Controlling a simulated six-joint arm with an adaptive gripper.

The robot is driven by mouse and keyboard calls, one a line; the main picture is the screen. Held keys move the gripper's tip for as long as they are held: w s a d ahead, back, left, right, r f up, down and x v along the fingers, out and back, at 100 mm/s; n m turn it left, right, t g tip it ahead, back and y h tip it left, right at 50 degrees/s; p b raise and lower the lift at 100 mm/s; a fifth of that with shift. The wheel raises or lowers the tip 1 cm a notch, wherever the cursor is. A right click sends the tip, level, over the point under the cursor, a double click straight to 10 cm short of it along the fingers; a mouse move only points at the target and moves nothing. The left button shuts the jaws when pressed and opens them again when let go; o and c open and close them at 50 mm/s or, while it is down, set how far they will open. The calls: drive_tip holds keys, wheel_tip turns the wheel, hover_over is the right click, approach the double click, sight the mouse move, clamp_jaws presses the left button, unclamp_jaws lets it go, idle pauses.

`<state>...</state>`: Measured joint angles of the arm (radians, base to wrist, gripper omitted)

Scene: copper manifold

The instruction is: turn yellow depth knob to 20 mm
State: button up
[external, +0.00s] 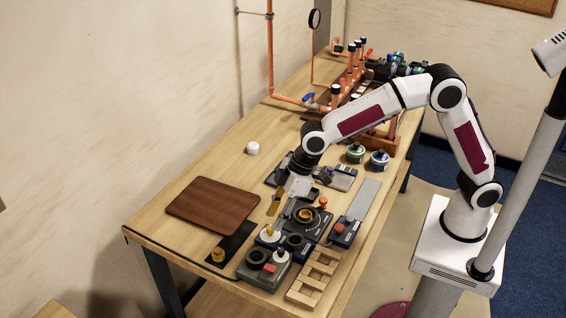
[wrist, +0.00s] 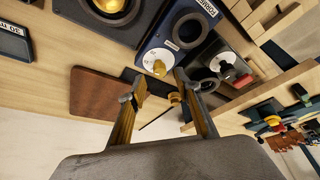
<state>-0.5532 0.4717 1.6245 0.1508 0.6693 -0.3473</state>
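The yellow knob (wrist: 158,67) sits on a white round dial (wrist: 160,60) on a dark blue unit. In the external view the yellow knob (external: 270,231) is small, near the front of the table. My gripper (external: 274,207) is above the table, behind that dial in the external view. In the wrist view my gripper (wrist: 155,86) has its two yellowish fingers spread, with nothing between them. The knob appears just beyond the fingertips, apart from them. The dial's scale marks are too small to read.
A brown board (external: 212,205) lies left of the units. A brass piece (external: 218,254) stands on a black mat. A black unit with a gold-centred round part (external: 305,215), a unit with a red button (external: 269,268) and a wooden rack (external: 315,277) crowd the dial's surroundings.

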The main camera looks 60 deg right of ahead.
sight(271, 227)
drive_tip(key=shift+x, duration=1.65)
clamp_jaws()
